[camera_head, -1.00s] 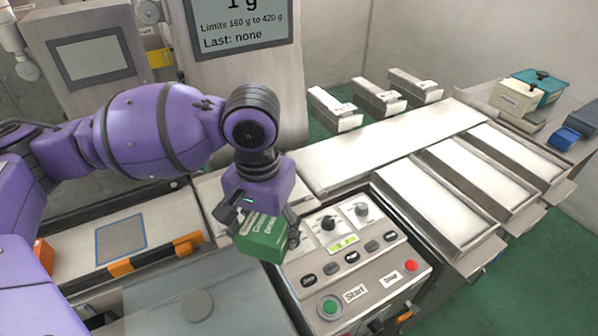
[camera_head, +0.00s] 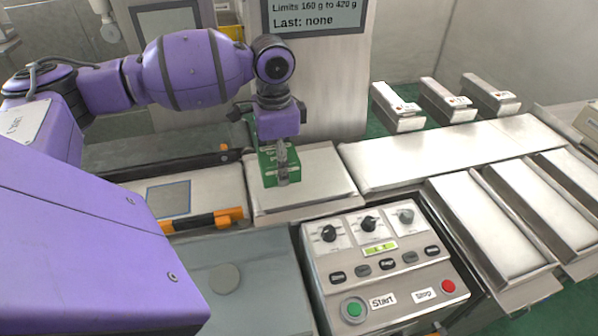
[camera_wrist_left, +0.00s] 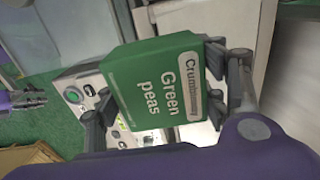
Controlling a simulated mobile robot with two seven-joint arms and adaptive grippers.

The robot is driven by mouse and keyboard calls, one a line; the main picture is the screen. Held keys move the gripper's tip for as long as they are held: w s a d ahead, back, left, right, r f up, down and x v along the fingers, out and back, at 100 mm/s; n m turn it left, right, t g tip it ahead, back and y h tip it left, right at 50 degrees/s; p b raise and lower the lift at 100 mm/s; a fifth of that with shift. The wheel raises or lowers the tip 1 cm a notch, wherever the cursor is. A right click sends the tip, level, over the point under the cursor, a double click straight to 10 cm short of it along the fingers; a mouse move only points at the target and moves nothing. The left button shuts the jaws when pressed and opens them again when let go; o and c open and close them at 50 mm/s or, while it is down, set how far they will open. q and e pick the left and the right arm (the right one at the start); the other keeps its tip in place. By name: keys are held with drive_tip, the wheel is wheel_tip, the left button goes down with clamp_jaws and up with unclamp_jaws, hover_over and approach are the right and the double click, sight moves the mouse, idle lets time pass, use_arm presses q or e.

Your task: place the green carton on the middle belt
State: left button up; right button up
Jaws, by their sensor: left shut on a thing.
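The green carton (camera_head: 268,172), labelled "Green peas", is in my left gripper (camera_head: 275,160). In the left wrist view the carton (camera_wrist_left: 150,88) sits between the two dark fingers of my left gripper (camera_wrist_left: 165,100), which is shut on it. In the head view the carton is over the left part of the short, pale middle belt (camera_head: 320,180). I cannot tell whether its underside touches the belt. A small purple and grey part at the left edge of the wrist view looks like my right gripper (camera_wrist_left: 28,99); its finger state is unclear.
A control panel (camera_head: 385,270) with knobs and Start and Stop buttons stands in front of the belt. An infeed belt (camera_head: 215,185) with a blue-outlined square and an orange-black bar lies left. A longer belt (camera_head: 450,150) and metal chutes (camera_head: 485,220) lie right. A display (camera_head: 315,15) stands behind.

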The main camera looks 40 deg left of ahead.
use_arm(q)
drive_tip(key=w+a+f, duration=0.1)
drive_tip(key=w+f, duration=0.2)
drive_tip(key=w, duration=0.1)
drive_tip(key=w+a+f+b, duration=0.1)
drive_tip(key=w+f, duration=0.2)
drive_tip(key=w, duration=0.1)
drive_tip(key=w+f, duration=0.3)
drive_tip(key=w, duration=0.1)
drive_tip(key=shift+a+b, duration=0.35)
drive_tip(key=shift+a, duration=0.05)
drive_tip(key=shift+w+f, duration=0.2)
drive_tip(key=shift+f, duration=0.1)
wheel_tip(320, 180, down, 3)
drive_tip(key=shift+a, duration=0.1)
use_arm(e)
drive_tip(key=shift+s+d+f, duration=0.1)
drive_tip(key=shift+s+f, duration=0.15)
drive_tip(key=shift+f, duration=0.35)
drive_tip(key=shift+s+f, duration=0.2)
drive_tip(key=shift+f, duration=0.4)
use_arm(q)
drive_tip(key=shift+f, duration=0.1)
use_arm(e)
drive_tip(key=shift+s, duration=0.1)
use_arm(q)
drive_tip(key=o, duration=1.5)
use_arm(e)
drive_tip(key=shift+s, duration=0.1)
